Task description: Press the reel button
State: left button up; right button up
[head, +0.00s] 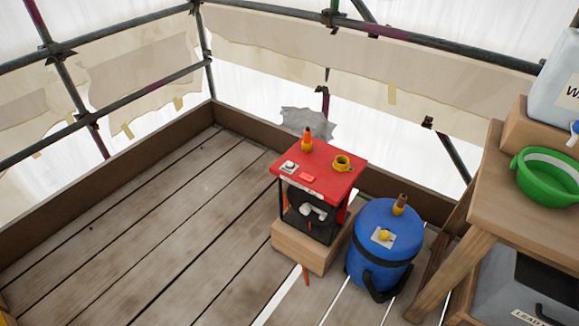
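A red-topped unit (325,165) with a dark open front stands on a wooden block (295,248) on the plank floor, right of centre. On its top are a small pale square fitting with a knob (289,167), a flat bright red piece (307,177), an orange upright fitting (307,140) and a yellow ring-shaped fitting (342,162). A blue drum (392,228) beside it carries a pale plate with a yellow knob (383,236). I cannot tell which of these is the reel button. Neither of my grippers is in view.
A wooden bench (490,205) at the right holds a green bowl (545,178) and a white container (556,80). A grey bin (510,285) sits below. The plank floor (130,230) left of the unit is clear, bounded by boards and scaffold rails.

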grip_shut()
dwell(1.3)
